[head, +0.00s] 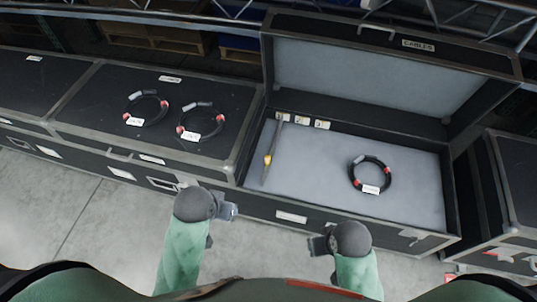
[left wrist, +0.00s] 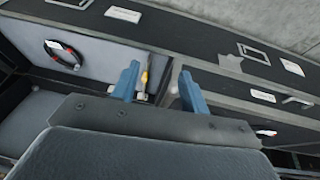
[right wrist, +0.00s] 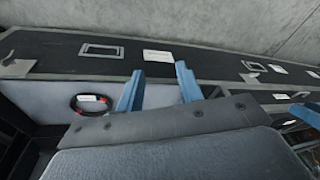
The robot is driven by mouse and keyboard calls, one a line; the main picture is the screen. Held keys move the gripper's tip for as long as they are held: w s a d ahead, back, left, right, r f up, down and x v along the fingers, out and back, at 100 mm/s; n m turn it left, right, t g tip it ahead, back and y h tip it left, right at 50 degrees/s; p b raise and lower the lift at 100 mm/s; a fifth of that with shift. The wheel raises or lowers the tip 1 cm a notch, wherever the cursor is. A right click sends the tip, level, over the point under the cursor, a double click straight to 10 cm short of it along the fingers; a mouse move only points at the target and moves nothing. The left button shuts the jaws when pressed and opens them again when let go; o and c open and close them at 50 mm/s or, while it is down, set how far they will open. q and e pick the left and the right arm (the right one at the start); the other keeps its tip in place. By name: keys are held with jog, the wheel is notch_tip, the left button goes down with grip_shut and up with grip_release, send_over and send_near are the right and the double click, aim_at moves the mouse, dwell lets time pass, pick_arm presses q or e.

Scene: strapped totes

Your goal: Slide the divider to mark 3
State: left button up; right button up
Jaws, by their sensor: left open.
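The divider (head: 272,152) is a thin dark upright panel with a yellow part on it, near the left end inside the open case (head: 448,190). Small white mark labels (head: 302,122) sit along the case's back wall by the divider; their numbers are too small to read. The divider's yellow part also shows in the left wrist view (left wrist: 145,78), between the fingers. My left gripper (head: 228,211) is open and empty, in front of the cases, apart from the divider. My right gripper (head: 318,245) is open and empty, in front of the open case.
A coiled black cable (head: 369,175) with red bands and a white tag lies on the case floor, right of the divider. Two more coils (head: 147,108) (head: 202,121) lie on the closed case (head: 90,100) at left. The raised lid (head: 390,75) stands behind.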

pick_arm(q)
jog(key=w+d+r+t, duration=0.2)
jog(key=w+r, duration=0.4)
jog(key=w, duration=0.3)
jog(key=w+d+r+m+p, duration=0.1)
jog(key=w+d+r, duration=0.15)
jog(key=w, duration=0.45)
jog(key=w+d+r+m+p, duration=0.15)
jog(key=w+d, duration=0.25)
jog(key=w, duration=0.4)
jog(key=n+g+y, duration=0.2)
jog(key=n+g, duration=0.1)
jog(key=g, duration=0.3)
send_over(267, 158)
jog(key=f, duration=2.4)
jog(key=shift+w, duration=0.3)
jog(key=shift+s+f, duration=0.1)
jog(key=shift+f, duration=0.2)
jog(key=shift+d+n, duration=0.1)
jog(key=shift+n, duration=0.75)
pick_arm(e)
notch_tip(267, 158, down, 7)
jog(key=d, duration=0.1)
jog(key=shift+w+d+r+g+h, duration=0.2)
jog(key=shift+w+d+g+h, duration=0.1)
jog(key=shift+d+g+h, duration=0.1)
